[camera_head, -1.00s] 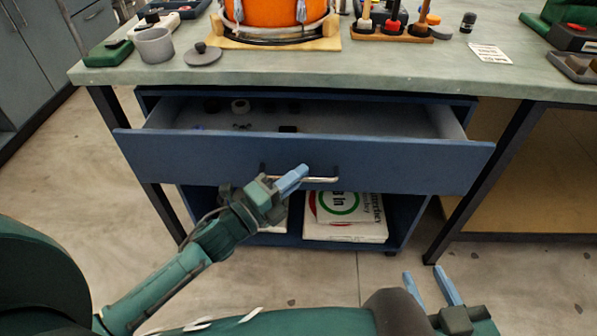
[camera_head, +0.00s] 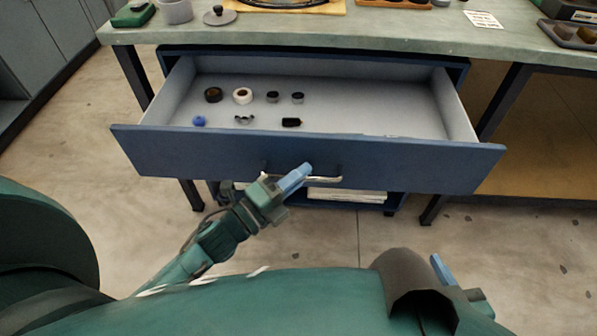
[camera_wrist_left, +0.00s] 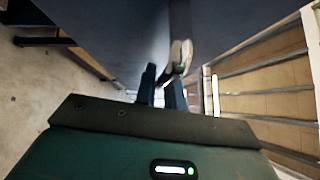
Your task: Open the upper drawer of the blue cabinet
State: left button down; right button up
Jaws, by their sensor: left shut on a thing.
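The blue cabinet (camera_head: 402,205) stands under the bench. Its upper drawer (camera_head: 220,150) is pulled well out, and its grey inside shows from above. The drawer's metal bar handle (camera_head: 325,179) is on the middle of the front. My left gripper (camera_head: 296,178) is shut on the handle near its left part. In the left wrist view the blue fingers (camera_wrist_left: 162,88) are around the handle (camera_wrist_left: 180,55), beside the drawer front. My right gripper (camera_head: 447,275) is low at the right, away from the cabinet; one blue finger shows and its opening is not clear.
The drawer holds rolls (camera_head: 243,96), small dark round parts, a blue piece (camera_head: 199,121), a wing nut and a black item (camera_head: 291,122). The bench top (camera_head: 380,30) overhangs the cabinet. White boxes (camera_head: 345,194) lie below the drawer. Bench legs (camera_head: 480,140) stand either side.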

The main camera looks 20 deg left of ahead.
pick_arm(q)
jog(key=c, duration=1.8)
grip_release()
jog(key=shift+a, duration=0.1)
jog(key=shift+o, duration=0.2)
jog(key=v, duration=1.3)
jog(key=shift+p, duration=0.3)
jog(key=shift+s+f, duration=0.1)
jog(key=shift+f, duration=0.05)
